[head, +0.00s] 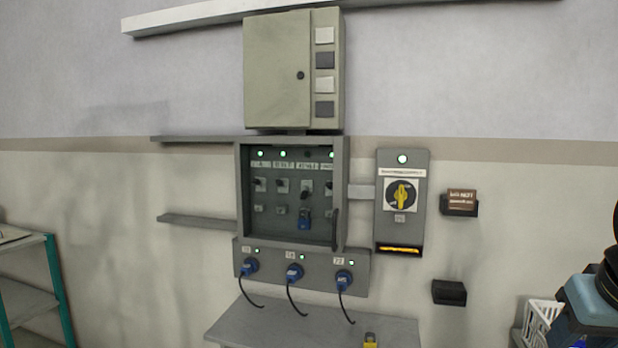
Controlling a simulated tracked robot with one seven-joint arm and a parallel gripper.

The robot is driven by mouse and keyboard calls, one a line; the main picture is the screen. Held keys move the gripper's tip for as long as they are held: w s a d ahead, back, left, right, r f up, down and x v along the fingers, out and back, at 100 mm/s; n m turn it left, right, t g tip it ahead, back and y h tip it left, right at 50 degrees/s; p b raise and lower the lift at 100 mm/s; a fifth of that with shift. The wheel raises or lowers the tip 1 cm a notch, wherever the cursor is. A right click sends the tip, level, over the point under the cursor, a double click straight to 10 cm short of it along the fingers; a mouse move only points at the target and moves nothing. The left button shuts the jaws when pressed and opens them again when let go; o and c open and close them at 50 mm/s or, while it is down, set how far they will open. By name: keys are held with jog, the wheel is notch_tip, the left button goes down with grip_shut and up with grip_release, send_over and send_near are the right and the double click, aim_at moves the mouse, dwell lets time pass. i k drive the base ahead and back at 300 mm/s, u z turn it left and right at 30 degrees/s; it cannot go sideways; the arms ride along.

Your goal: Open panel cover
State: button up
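A grey switch panel (241,190) hangs on the wall at the middle. Its front looks covered by a dark, see-through cover (270,234), which appears shut, with a dark upright handle (335,228) at its right side. Behind it are small switches, labels, lit green lamps and a blue padlock-like piece (304,219). Above it, a beige cabinet (276,65) has its door shut, with a black round knob (300,75). My gripper is not in view. A blue and black part, likely of my arm, shows at the lower right edge, clear of the panel.
Three blue plugs with black cables (294,272) sit below the panel, above a grey shelf (270,327) bearing a yellow padlock (370,341). A yellow rotary switch box (415,165) is at the right, beside small black holders (449,293). A teal-framed rack (53,290) stands left.

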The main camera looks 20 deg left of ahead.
aim_at(241, 149)
jog(key=u, duration=1.3)
jog(key=i, duration=0.1)
jog(key=z, duration=2.8)
jog(key=k, duration=1.2)
jog(key=u, duration=0.95)
jog(key=i, duration=1)
